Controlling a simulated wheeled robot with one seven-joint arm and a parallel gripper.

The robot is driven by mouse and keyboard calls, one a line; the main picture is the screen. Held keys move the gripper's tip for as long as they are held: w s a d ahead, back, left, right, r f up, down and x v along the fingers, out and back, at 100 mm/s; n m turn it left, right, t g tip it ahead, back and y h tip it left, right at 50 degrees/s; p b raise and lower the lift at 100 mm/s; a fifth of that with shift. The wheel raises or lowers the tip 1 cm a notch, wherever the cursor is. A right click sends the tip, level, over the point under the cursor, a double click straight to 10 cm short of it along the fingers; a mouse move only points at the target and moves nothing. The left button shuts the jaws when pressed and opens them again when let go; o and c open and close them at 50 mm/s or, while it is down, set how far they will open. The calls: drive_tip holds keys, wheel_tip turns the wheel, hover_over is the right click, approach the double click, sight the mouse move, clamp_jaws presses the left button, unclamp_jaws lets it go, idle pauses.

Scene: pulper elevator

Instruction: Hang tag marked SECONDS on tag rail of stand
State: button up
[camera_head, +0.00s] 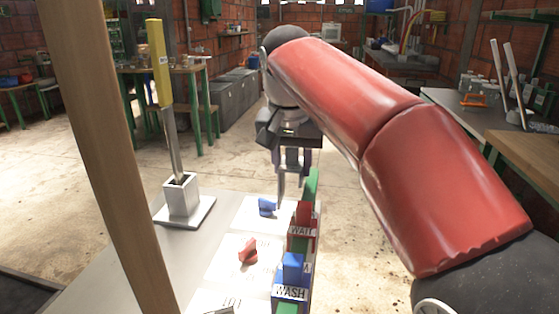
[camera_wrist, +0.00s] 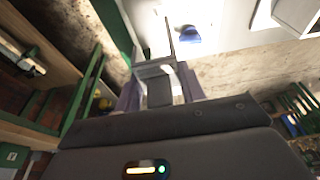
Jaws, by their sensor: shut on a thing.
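My gripper (camera_head: 293,168) hangs above the far end of the bench, fingers down. In the wrist view its fingers (camera_wrist: 160,88) are closed around a pale grey piece (camera_wrist: 158,85); no lettering on it is readable, so I cannot tell if it is the SECONDS tag. A green rail (camera_head: 311,187) runs along the bench's right edge. On it are a red block marked WAIT (camera_head: 302,232) and a blue block marked WASH (camera_head: 290,291). The gripper is beyond and slightly left of the rail's far end.
A loose blue piece (camera_head: 267,207) and a red piece (camera_head: 248,252) lie on white sheets on the bench (camera_head: 178,260). A yellow-topped post (camera_head: 160,62) stands in a grey socket (camera_head: 183,200) at the left. A wooden post (camera_head: 105,150) crosses the near left.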

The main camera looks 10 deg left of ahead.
sight(310, 187)
drive_tip(key=shift+w+d+f+b, duration=0.1)
drive_tip(key=shift+d+b, duration=0.6)
drive_tip(key=shift+d, duration=1.05)
drive_tip(key=shift+d+f, duration=0.1)
drive_tip(key=shift+f, duration=0.2)
drive_tip(key=shift+f+b, duration=1.25)
drive_tip(key=shift+f, duration=0.3)
drive_tip(key=o, duration=1.1)
drive_tip(key=shift+c, duration=0.2)
